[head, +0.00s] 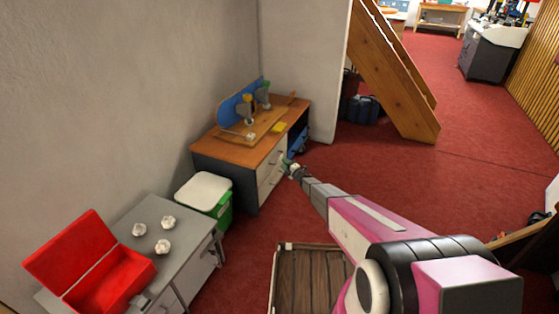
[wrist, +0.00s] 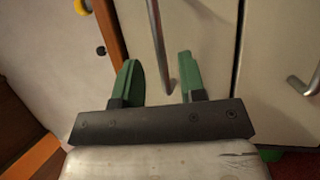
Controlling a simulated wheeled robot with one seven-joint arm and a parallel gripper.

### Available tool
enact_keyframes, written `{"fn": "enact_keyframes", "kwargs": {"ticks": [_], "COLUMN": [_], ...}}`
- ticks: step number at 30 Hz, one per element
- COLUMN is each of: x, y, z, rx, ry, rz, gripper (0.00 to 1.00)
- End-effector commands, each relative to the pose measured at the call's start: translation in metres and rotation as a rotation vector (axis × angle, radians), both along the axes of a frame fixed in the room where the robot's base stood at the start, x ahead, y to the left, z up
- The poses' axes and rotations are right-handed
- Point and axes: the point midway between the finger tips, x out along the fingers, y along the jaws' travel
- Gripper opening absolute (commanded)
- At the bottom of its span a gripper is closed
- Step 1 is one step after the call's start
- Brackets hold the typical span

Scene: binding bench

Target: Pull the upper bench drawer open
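The bench (head: 232,150) with an orange-brown wooden top stands against the wall in the head view. Its pale upper drawer (head: 271,160) is below the top and looks closed; it fills the middle of the wrist view (wrist: 210,40). The drawer's metal bar handle (wrist: 156,40) runs between the fingers' lines, its end near the gap. My gripper (head: 289,166) is at the drawer front, with green fingers (wrist: 160,82) apart, one on each side of the handle. I cannot tell whether they touch it. The lower drawer's handle (wrist: 303,86) shows at the right.
A green bin with a white lid (head: 204,190) stands left of the bench. A grey cabinet (head: 190,240) holds an open red box (head: 112,282) and crumpled white balls. A wooden crate (head: 310,282) is on the floor in front. Red carpet to the right is free.

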Motion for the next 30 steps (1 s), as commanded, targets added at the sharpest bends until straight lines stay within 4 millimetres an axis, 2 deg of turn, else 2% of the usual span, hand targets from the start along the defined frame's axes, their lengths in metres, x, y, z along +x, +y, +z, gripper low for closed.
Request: {"fn": "enact_keyframes", "kwargs": {"ticks": [3,9,19,22,23,30], "x": [0.017,0.033,0.036,0.036,0.036,0.035], "y": [0.016,0.035,0.037,0.037,0.037,0.036], "z": [0.003,0.008,0.01,0.01,0.01,0.01], "rx": [0.0,0.001,0.001,0.001,0.001,0.001], "ry": [0.0,0.001,0.001,0.001,0.001,0.001], "rz": [0.0,-0.001,-0.002,-0.002,-0.002,-0.002], "gripper": [0.38,0.38,0.38,0.05,0.0,0.0]}}
